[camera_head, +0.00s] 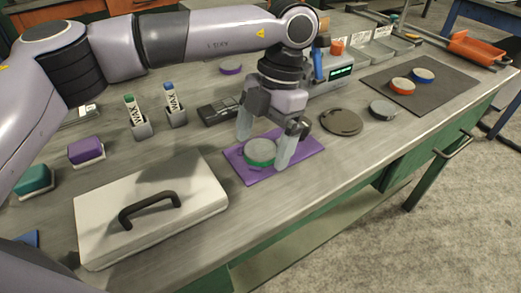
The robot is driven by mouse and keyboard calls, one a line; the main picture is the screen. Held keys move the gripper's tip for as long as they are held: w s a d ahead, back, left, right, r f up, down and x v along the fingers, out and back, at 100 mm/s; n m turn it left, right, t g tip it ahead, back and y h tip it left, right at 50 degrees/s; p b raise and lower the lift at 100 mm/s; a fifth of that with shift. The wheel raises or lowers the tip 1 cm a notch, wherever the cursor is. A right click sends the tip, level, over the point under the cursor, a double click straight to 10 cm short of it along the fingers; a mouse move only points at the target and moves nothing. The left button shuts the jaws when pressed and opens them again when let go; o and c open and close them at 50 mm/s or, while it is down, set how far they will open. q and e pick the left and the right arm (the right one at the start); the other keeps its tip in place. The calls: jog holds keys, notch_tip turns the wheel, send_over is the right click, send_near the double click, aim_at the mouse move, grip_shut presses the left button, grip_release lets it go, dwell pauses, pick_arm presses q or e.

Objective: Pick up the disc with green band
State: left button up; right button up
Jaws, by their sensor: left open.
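The disc with green band (260,152) lies flat on a purple mat (242,172) near the middle of the bench. Its top is grey and the green band shows along its side. My left gripper (264,143) points down over the mat with its fingers apart, one on the left of the disc and one at its right front. The fingers are open, and I cannot tell whether either touches the disc. My right gripper is not in view.
A white lidded box with a black handle (190,190) stands left of the mat. A dark round lid (341,121) and a grey disc (382,109) lie to the right. Orange-banded (402,86) and blue-banded (422,75) discs sit on a dark mat (440,97). The bench's front edge is close.

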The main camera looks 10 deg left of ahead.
pick_arm(q)
jog(key=c, duration=1.3)
jog(key=shift+c, duration=0.5)
jog(key=shift+r, duration=0.15)
